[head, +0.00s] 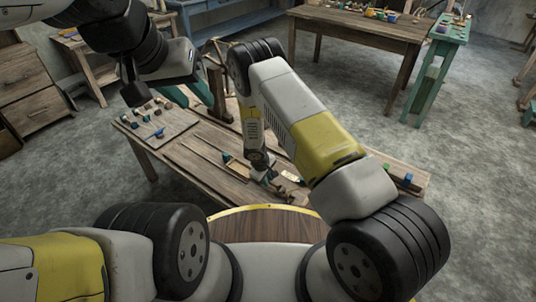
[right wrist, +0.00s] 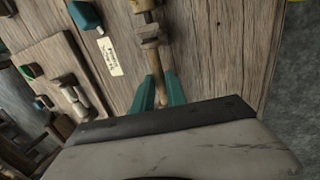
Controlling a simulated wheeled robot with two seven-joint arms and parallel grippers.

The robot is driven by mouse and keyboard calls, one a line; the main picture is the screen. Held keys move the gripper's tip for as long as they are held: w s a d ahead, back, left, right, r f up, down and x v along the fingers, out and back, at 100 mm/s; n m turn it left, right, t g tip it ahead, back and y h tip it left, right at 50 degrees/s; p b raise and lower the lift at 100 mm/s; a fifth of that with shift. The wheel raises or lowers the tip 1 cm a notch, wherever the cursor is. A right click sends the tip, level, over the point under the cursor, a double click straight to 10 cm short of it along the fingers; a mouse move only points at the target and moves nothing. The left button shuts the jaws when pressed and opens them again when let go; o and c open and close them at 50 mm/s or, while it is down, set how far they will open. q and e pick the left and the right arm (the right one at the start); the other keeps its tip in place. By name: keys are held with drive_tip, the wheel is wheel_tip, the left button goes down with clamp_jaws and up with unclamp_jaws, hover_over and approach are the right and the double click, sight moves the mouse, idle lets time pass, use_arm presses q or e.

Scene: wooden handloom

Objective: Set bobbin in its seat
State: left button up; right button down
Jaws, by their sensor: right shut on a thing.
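My right gripper (head: 262,176) is low over the worktable. In the right wrist view its two teal fingers (right wrist: 160,92) are shut on a slim brownish rod, apparently the bobbin (right wrist: 161,84). The rod runs in line with a worn wooden-and-metal piece (right wrist: 150,32) on the tabletop, which seems to hold its seat. I cannot tell whether the rod touches the seat. My left gripper (head: 200,104) is high over the table's far left part. Its teal fingers look spread and empty.
The wooden worktable (head: 150,165) carries a board with several small parts (head: 160,125) at left. A pale label (right wrist: 109,57) and a teal block (right wrist: 86,15) lie near the seat. Another table (head: 360,28) and a green bench (head: 440,50) stand behind, with free floor between.

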drive_tip(key=shift+f, duration=0.4)
drive_tip(key=c, duration=1.3)
unclamp_jaws()
drive_tip(key=shift+o, duration=0.2)
drive_tip(key=v, duration=0.7)
drive_tip(key=shift+r, duration=0.35)
